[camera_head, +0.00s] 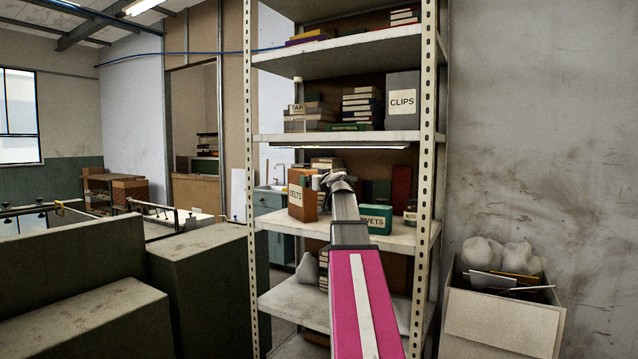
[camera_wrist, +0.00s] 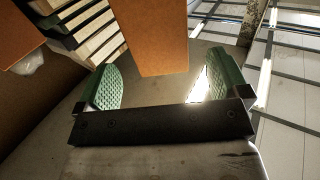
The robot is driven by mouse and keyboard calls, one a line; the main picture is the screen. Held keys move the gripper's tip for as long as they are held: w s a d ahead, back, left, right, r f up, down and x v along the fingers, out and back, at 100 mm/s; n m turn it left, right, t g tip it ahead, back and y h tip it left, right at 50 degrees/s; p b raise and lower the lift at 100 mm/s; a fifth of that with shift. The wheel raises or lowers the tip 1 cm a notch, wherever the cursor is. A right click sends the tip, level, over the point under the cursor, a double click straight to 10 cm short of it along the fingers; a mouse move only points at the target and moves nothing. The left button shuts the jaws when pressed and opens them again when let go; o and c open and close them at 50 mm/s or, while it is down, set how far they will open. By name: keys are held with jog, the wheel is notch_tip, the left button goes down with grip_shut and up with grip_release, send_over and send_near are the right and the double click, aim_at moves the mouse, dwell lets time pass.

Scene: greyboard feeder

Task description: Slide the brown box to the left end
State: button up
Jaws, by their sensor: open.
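The brown box (camera_head: 296,203), labelled BELTS, stands upright at the left part of the middle shelf (camera_head: 396,239). My gripper (camera_head: 325,180) is at the right side of the box, near its upper part. In the wrist view an orange-brown panel, likely the same box (camera_wrist: 150,35), stands just beyond the two green finger pads. My gripper is open there (camera_wrist: 152,85), with a clear gap between the pads. Nothing is held. I cannot tell whether a finger touches the box. My arm hides part of the shelf.
A green box (camera_head: 377,219) labelled RIVETS stands right of my arm, with a jar (camera_head: 410,213) beside it. Stacked packs (camera_wrist: 90,30) stand behind the brown box. A perforated post (camera_head: 251,180) bounds the shelf's left end. The shelf above (camera_head: 345,137) limits headroom.

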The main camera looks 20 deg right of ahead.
jog(key=w, duration=0.7)
jog(key=shift+a, duration=0.4)
jog(key=shift+s, duration=0.1)
jog(key=c, duration=1.2)
